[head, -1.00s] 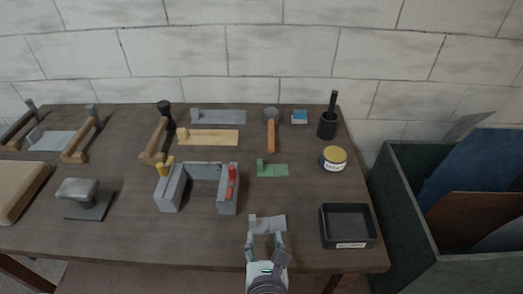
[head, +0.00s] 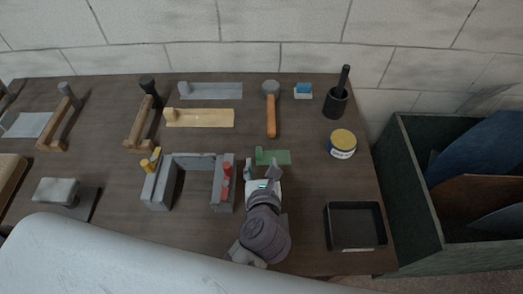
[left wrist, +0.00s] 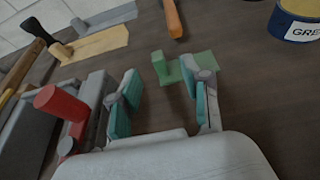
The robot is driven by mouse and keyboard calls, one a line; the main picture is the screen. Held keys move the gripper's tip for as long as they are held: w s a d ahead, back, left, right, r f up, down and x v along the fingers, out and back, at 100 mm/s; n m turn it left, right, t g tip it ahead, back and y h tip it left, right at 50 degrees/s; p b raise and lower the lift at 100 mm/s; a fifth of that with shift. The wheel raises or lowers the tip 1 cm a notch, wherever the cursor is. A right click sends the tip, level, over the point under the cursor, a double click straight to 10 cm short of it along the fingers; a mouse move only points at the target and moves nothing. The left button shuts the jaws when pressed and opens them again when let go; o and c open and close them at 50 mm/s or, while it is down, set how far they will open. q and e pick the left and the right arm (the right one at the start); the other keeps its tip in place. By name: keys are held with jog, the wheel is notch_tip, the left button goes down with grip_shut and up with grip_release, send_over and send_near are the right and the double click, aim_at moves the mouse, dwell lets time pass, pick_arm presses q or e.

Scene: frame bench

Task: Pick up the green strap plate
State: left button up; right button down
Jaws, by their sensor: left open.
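The green strap plate (head: 275,157) lies flat on the bench, right of the grey frame. It is a thin plate with a small upright block at its left end. In the left wrist view the strap plate (left wrist: 176,72) lies just beyond the fingertips, its block in line with the gap and its right part partly behind the right finger. My left gripper (head: 262,171) is open and empty, close to the plate's near side; its teal pads show in the left wrist view (left wrist: 163,93). Contact cannot be told. My right gripper is not in view.
A grey U-shaped frame (head: 193,160) with red (head: 226,178) and yellow clamps stands left of the gripper. A mallet (head: 271,115), a grease tin (head: 342,143) and a black tray (head: 331,233) surround the plate.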

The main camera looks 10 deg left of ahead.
aim_at(259, 152)
pick_arm(q)
jog(key=x, duration=0.2)
jog(key=shift+w, duration=0.25)
jog(key=shift+w+a+f, duration=0.1)
jog(key=shift+w+f, duration=0.05)
jog(key=shift+w, duration=0.05)
jog(key=shift+w+a+p, duration=0.15)
jog(key=shift+w+p, duration=0.1)
jog(key=shift+p, duration=0.2)
jog(key=p+x, duration=0.1)
jog(key=x, duration=0.2)
jog(key=shift+w+a+f, duration=0.2)
jog(key=shift+a, duration=0.05)
jog(key=shift+w+a+f, duration=0.1)
jog(key=shift+w+f, duration=0.2)
jog(key=shift+w, duration=0.1)
jog(key=shift+s, duration=0.1)
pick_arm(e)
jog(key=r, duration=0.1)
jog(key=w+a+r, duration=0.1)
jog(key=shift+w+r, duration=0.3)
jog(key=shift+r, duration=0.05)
pick_arm(q)
jog(key=c, duration=0.5)
grip_shut()
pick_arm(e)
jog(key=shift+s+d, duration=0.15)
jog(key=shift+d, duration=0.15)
